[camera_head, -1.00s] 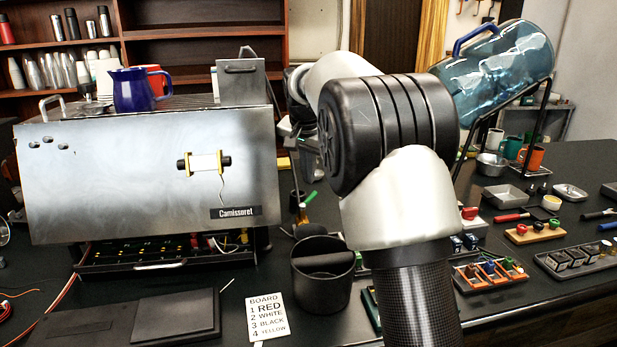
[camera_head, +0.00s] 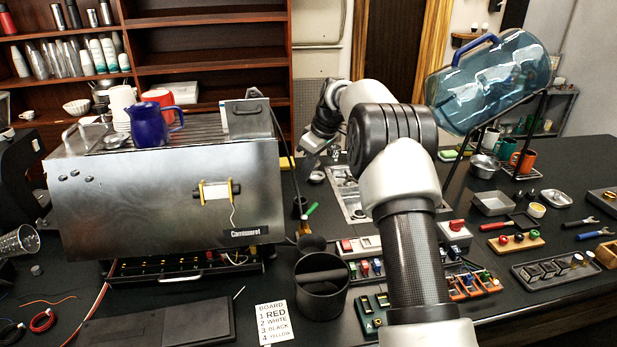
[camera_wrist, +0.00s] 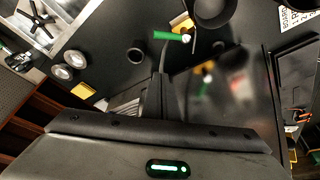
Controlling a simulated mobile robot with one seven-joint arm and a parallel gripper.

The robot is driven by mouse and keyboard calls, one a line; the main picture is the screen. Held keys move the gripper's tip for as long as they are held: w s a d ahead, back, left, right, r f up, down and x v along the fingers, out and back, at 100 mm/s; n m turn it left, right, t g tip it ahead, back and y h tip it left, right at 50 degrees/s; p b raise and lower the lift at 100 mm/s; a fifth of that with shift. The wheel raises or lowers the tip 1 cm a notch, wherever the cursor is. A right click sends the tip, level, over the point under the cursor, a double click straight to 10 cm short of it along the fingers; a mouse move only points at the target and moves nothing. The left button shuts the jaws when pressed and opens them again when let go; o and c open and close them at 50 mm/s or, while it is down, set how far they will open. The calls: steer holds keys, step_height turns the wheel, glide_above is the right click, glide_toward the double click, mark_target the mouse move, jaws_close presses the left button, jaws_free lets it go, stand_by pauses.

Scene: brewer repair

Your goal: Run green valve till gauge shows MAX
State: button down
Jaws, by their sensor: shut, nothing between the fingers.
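The green valve handle (camera_head: 312,209) sits on a yellow stem just right of the steel brewer (camera_head: 170,190). It also shows in the wrist view, top centre, as a short green bar (camera_wrist: 170,36). My gripper (camera_head: 309,158) hangs behind the brewer's right end, above and apart from the handle. In the wrist view its dark fingers (camera_wrist: 161,80) are together and empty, with the green handle beyond the tips. No gauge face can be made out in the current views.
A blue pitcher (camera_head: 150,122) is on the brewer. A sink (camera_head: 345,190) lies behind. Trays of small parts fill the right counter. A large water bottle (camera_head: 490,80) leans in a rack.

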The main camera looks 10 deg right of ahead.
step_height(320, 180, down, 9)
steer(key=p, duration=0.1)
steer(key=shift+s+d, duration=0.35)
